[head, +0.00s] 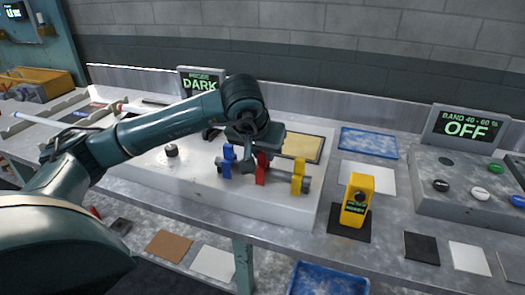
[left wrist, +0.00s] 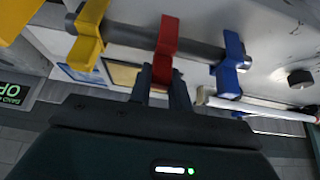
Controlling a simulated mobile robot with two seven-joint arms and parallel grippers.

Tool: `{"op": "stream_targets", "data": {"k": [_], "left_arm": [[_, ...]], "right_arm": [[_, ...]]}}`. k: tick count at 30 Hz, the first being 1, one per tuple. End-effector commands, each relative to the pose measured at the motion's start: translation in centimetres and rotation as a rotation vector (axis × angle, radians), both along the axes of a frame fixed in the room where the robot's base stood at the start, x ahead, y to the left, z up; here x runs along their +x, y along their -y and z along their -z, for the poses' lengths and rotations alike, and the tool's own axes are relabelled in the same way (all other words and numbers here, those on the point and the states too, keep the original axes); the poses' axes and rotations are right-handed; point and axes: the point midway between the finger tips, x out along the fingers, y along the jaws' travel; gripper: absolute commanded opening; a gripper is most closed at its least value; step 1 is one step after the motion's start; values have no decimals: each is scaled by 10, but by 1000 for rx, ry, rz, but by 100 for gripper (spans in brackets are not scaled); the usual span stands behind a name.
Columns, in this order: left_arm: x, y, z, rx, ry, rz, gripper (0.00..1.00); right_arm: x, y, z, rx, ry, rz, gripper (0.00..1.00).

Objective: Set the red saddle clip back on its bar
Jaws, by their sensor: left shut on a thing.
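The red saddle clip (head: 262,169) is at the grey bar (head: 280,182), between the blue clip (head: 228,161) and the yellow clip (head: 298,177). My left gripper (head: 261,153) reaches down from above and is shut on the red clip's upper part. In the left wrist view the red clip (left wrist: 167,40) stands between the fingertips (left wrist: 163,78) and crosses in front of the bar (left wrist: 200,50). I cannot tell whether it is fully seated. The blue clip (left wrist: 231,68) and yellow clip (left wrist: 90,32) stand apart from it on either side. My right gripper is not in view.
The bar is over a pale raised block (head: 200,192). A yellow handheld meter (head: 357,200) stands on a dark pad to the right. A black knob (head: 171,150) is to the left. Behind are a tan panel (head: 302,147), a blue tray (head: 369,142) and a "DARK" display (head: 201,82).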

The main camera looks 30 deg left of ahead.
Motion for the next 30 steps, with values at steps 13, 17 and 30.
{"op": "stream_targets", "data": {"k": [13, 17, 30], "left_arm": [[0, 0, 0, 0, 0, 0, 44], [0, 0, 0, 0, 0, 0, 44], [-28, 7, -51, 1, 7, 3, 44]], "right_arm": [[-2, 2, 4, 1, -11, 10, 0], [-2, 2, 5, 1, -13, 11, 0], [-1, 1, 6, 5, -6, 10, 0]]}}
